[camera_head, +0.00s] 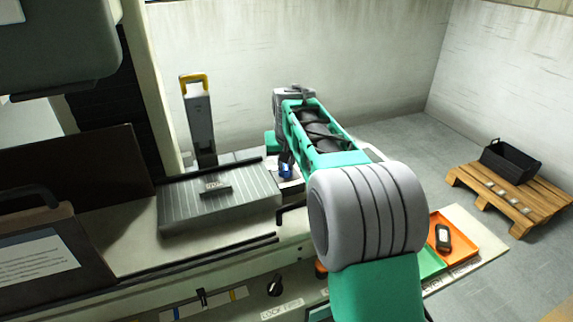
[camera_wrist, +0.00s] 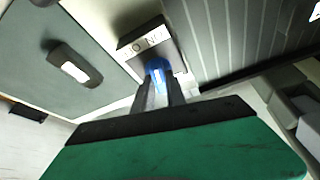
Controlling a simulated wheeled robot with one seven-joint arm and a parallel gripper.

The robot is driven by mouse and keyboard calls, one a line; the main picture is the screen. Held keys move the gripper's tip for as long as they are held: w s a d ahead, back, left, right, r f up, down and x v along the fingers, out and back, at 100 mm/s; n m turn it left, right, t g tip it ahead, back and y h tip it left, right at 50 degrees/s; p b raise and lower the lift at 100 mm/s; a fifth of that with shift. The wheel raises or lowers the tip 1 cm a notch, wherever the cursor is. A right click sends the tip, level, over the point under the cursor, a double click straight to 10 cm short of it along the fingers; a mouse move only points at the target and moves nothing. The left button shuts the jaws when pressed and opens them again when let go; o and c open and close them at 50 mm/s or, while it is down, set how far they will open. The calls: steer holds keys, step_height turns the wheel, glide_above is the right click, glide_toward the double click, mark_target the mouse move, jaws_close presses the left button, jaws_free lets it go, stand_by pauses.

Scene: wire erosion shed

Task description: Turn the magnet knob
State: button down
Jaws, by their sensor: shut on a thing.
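The magnet knob is blue. In the wrist view the knob (camera_wrist: 156,64) sits between my fingertips, in front of a dark block with a white lettered label (camera_wrist: 147,43). My gripper (camera_wrist: 160,84) is shut on it, and the fingers hide its sides. In the head view the blue knob (camera_head: 287,171) shows at the right end of the ribbed grey magnet plate (camera_head: 180,213), with my gripper (camera_head: 287,163) reaching down onto it. The knob's exact angle is hard to read.
A small dark block (camera_head: 214,187) lies on the plate. A tall grey post with a yellow top (camera_head: 198,115) stands behind it. At right are an orange tray (camera_head: 470,244) with a dark device (camera_head: 442,238) and a pallet (camera_head: 490,200) with a black crate (camera_head: 510,162) on the floor.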

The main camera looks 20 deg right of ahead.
steer(key=m+p, duration=0.1)
steer(key=m, duration=0.1)
steer(key=m+h, duration=0.1)
steer(key=m, duration=0.1)
steer(key=shift+a+r+g+h+p, duration=0.1)
steer(key=shift+a+g+h+p, duration=0.05)
steer(key=shift+g+h+p, duration=0.2)
steer(key=shift+w+m+g+p, duration=0.1)
steer(key=shift+m+g+p, duration=0.15)
steer(key=shift+m+p, duration=0.45)
steer(key=shift+m+h, duration=0.25)
steer(key=shift+m, duration=0.15)
steer(key=c, duration=1.4)
jaws_free()
steer(key=shift+o, duration=0.2)
steer(key=v, duration=0.7)
steer(key=shift+r, duration=0.3)
